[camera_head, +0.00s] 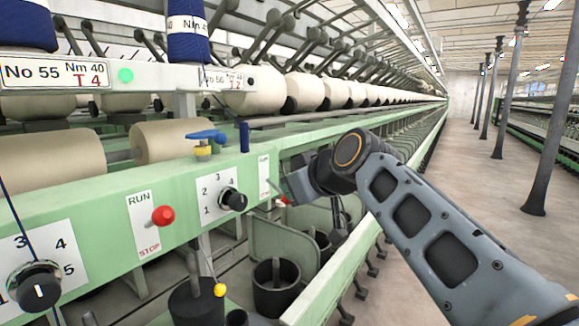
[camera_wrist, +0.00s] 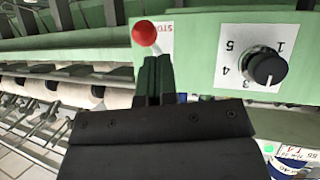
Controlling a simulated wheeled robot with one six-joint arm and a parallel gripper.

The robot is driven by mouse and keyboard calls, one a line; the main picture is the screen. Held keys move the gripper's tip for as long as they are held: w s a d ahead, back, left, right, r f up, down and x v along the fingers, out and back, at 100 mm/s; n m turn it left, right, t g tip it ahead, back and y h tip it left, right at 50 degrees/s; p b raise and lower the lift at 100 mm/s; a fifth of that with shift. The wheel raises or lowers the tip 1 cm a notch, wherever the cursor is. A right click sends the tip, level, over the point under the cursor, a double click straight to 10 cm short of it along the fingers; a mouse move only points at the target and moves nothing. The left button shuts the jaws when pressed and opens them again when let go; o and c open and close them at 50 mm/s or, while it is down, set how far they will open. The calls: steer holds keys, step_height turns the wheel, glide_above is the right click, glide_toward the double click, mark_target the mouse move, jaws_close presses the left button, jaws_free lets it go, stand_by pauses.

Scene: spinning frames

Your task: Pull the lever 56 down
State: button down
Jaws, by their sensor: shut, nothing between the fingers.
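The lever by the sign No 56 (camera_head: 222,79) has a red ball knob, mostly hidden behind my gripper in the head view. Only a bit of red (camera_head: 284,199) shows there, beside a narrow white label (camera_head: 264,177). In the wrist view, which is turned over, the red knob (camera_wrist: 145,33) is at the top, next to the STOP label (camera_wrist: 168,28). My gripper (camera_wrist: 158,62) is shut and empty, its fingertips right by the knob. I cannot tell whether they touch it. The gripper also shows in the head view (camera_head: 283,186), at the green panel.
Another red RUN/STOP lever (camera_head: 163,215) is on the panel to the left. A black dial (camera_head: 234,200) is close left of my gripper. A blue-handled valve (camera_head: 205,138) stands on the green beam. The aisle floor (camera_head: 500,185) at right is clear, with dark columns (camera_head: 550,110).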

steer(key=shift+d+r, duration=0.1)
steer(key=shift+r, duration=0.05)
steer(key=shift+r+p, duration=0.5)
steer(key=shift+r, duration=0.15)
steer(key=s+a+f+v, duration=0.1)
steer(key=v, duration=1.2)
steer(key=shift+s+a, duration=0.15)
steer(key=shift+s, duration=0.2)
